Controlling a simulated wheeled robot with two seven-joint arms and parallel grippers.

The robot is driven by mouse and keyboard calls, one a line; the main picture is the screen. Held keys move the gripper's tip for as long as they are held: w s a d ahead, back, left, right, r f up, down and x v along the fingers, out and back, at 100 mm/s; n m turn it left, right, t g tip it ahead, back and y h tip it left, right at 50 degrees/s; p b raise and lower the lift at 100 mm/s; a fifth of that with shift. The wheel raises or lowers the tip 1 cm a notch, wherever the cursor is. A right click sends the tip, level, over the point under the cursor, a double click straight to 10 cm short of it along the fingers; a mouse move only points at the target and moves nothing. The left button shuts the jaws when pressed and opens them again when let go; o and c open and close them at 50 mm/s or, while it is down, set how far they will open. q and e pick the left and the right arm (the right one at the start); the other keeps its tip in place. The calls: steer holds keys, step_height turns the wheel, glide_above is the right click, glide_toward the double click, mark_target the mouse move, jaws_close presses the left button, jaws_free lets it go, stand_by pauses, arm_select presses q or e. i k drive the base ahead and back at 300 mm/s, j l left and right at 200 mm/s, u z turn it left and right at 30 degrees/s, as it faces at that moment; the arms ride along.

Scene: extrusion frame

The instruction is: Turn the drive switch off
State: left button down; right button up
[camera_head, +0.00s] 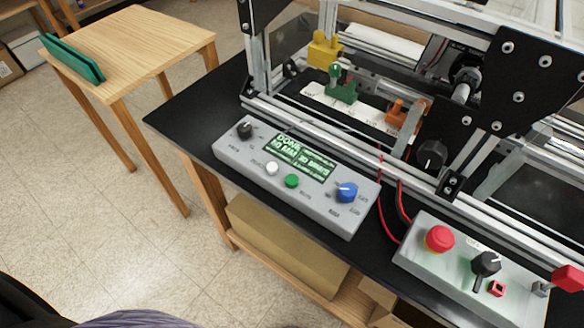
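A grey control box (425,262) at the lower right carries a red mushroom button (439,239), a black rotary switch (485,264) with its handle pointing down in the picture, and a small red square part (497,289). A red block-shaped part (569,279) sits at the right edge, partly cut off. The labels are too small to read, so I cannot tell for sure which control is the drive switch; the black rotary switch looks most like one. Neither of my grippers is in view.
A second grey box (345,221) has a green display (300,157) that seems to read DONE, a black knob (245,130), white and green buttons, and a blue knob (347,191). An aluminium extrusion frame (330,134) stands behind. Red cables run between the boxes. A wooden table (150,45) stands left.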

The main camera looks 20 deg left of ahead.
mark_target(487, 264)
steer(key=k+z, duration=0.1)
steer(key=z, duration=1.05)
steer(key=l, duration=0.1)
